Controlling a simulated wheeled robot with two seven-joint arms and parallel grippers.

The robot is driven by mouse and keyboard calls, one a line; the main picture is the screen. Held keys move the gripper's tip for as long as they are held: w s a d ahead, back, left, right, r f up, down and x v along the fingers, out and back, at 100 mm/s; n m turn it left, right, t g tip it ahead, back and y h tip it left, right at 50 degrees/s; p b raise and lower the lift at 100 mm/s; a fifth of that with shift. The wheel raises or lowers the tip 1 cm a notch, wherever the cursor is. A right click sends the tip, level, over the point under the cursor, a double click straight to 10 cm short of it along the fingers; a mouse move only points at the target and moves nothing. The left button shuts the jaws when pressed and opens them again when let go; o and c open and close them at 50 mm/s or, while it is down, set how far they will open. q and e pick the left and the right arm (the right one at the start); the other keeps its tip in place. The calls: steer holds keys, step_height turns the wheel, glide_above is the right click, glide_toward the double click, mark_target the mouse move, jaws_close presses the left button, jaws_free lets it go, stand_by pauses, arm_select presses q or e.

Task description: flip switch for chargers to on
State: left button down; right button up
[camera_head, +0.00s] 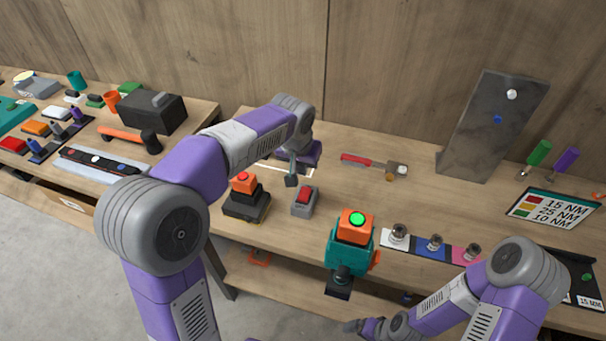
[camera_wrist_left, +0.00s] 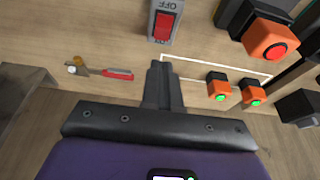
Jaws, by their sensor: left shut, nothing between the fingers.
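The charger switch (camera_head: 304,202) is a grey box with a red rocker on the middle table. In the left wrist view, the switch (camera_wrist_left: 164,26) shows its red rocker and an OFF label at the top edge. My left gripper (camera_head: 291,181) is just behind the switch, apart from it. Its fingers are shut and empty in the left wrist view (camera_wrist_left: 158,68). A black charger (camera_head: 246,204) with an orange battery (camera_head: 243,182) and red light stands left of the switch. My right gripper (camera_head: 366,327) is low at the table's front; its fingers are unclear.
Two orange batteries with green lights (camera_wrist_left: 217,88) (camera_wrist_left: 252,92) stand by a white outline. A teal drill (camera_head: 343,256) is right of the switch. A red-handled hammer (camera_head: 372,164) lies behind. Sockets (camera_head: 436,243), a slanted grey panel (camera_head: 488,125) and a torque sign (camera_head: 550,207) are right.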

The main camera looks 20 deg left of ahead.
mark_target(307, 190)
arm_select(q)
steer(key=b+x, duration=0.2)
steer(key=x, duration=1)
steer(key=shift+w+f+b, duration=0.15)
steer(key=shift+f+b, duration=0.15)
steer(key=shift+b, duration=0.05)
arm_select(e)
step_height(307, 190, down, 3)
steer(key=shift+r, duration=0.1)
arm_select(q)
steer(key=shift+a, duration=0.1)
